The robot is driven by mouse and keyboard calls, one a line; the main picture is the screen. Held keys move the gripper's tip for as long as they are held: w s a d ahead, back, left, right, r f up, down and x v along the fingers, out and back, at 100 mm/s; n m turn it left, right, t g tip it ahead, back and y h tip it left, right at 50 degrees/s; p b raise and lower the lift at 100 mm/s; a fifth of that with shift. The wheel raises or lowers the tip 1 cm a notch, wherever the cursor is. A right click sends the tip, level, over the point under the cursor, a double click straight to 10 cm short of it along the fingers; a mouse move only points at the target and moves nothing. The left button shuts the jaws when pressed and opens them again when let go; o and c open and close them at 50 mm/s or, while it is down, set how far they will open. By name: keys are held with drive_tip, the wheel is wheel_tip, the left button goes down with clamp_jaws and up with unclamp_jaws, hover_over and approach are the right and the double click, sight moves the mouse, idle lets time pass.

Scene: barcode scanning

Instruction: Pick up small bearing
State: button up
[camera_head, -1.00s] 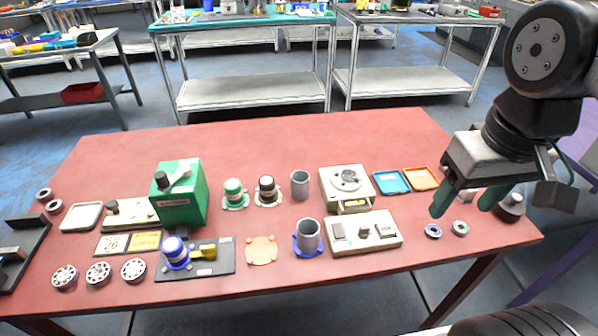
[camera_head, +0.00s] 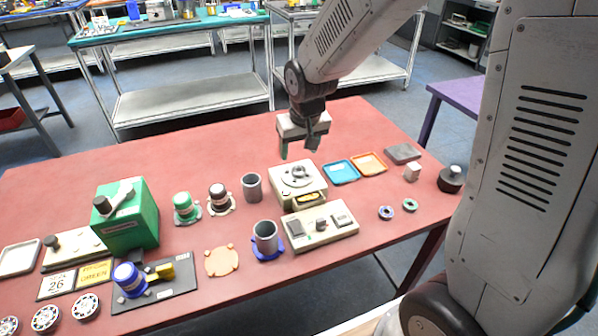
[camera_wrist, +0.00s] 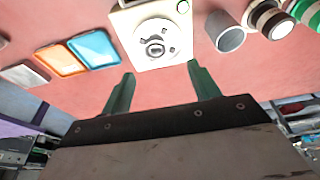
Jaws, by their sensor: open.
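Two small ring-shaped parts lie on the red table at the front right, one with a dark bluish rim (camera_head: 386,212) and one with a greenish rim (camera_head: 410,205); they look like small bearings. A round metal piece (camera_head: 297,173) with a ring-like centre sits on top of the white boxy device (camera_head: 313,190); it also shows in the wrist view (camera_wrist: 155,48). I cannot tell whether it is a bearing. My gripper (camera_head: 298,150) is open and empty, above the table by the back of that device. Its green fingers (camera_wrist: 160,68) point towards the device in the wrist view.
Blue (camera_head: 341,172) and orange (camera_head: 369,164) trays lie right of the white device. A grey cup (camera_head: 252,187) stands left of it, a switch box (camera_head: 320,225) in front. Larger bearings (camera_head: 85,306) lie at front left. The table's back strip is clear.

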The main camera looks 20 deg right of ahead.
sight(299, 170)
drive_tip(key=x, duration=0.7)
drive_tip(key=shift+s+d+f, duration=0.1)
drive_tip(key=shift+d+f, duration=0.25)
drive_tip(key=c, duration=1.2)
drive_tip(key=shift+o, duration=0.2)
drive_tip(key=shift+r, duration=0.1)
